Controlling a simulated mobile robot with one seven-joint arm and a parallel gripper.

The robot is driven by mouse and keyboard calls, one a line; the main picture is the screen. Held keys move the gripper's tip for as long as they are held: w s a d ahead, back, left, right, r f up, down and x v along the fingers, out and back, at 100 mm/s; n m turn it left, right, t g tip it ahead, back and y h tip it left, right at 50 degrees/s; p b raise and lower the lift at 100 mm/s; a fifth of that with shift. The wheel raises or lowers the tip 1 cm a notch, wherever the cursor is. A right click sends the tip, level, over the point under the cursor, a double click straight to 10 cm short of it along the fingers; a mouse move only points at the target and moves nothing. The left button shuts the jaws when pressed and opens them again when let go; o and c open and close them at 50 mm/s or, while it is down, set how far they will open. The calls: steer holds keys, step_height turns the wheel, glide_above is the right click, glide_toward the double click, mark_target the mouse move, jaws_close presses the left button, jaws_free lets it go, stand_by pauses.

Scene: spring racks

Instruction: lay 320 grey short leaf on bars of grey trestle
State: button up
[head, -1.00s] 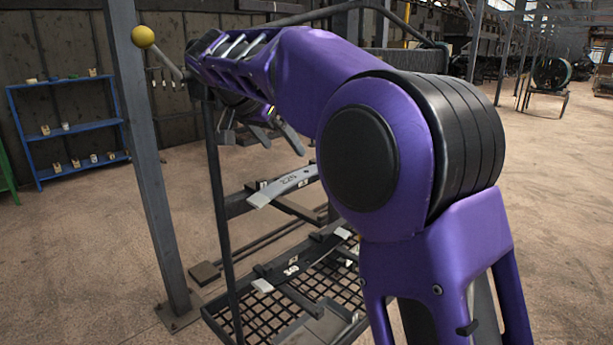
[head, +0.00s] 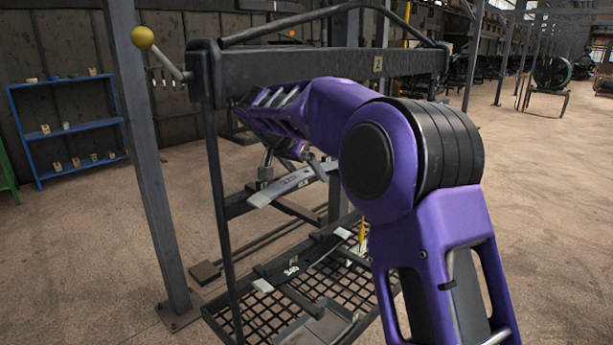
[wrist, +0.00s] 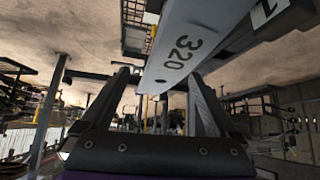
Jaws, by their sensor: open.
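The grey short leaf, marked 320 in the wrist view (wrist: 190,45), is a slightly bowed strip. In the head view the leaf (head: 290,187) lies across dark grey bars (head: 240,205) inside a dark metal frame. My gripper (head: 292,165) is just above the leaf, partly hidden by my arm. In the wrist view my gripper (wrist: 160,80) is open, with the leaf's end showing between and beyond its fingers. I cannot tell whether the fingers touch it. I cannot tell whether these bars belong to the grey trestle.
A heavy beam (head: 300,65) crosses above my forearm. A mesh shelf (head: 255,318) with bars lies below the leaf. A grey post (head: 150,170) stands left of the frame. A blue shelf (head: 65,128) with small items stands at the back left.

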mark_target(304, 173)
jaws_close()
steer(key=shift+r, duration=0.2)
stand_by(0.5)
steer(key=shift+r, duration=0.75)
step_height(304, 173, up, 2)
steer(key=shift+a, duration=0.1)
steer(key=s+a+b, duration=0.2)
steer(key=s+a, duration=0.7)
steer(key=s, duration=0.6)
steer(key=shift+a+b, duration=0.4)
steer(key=c, duration=0.8)
jaws_free()
jaws_close()
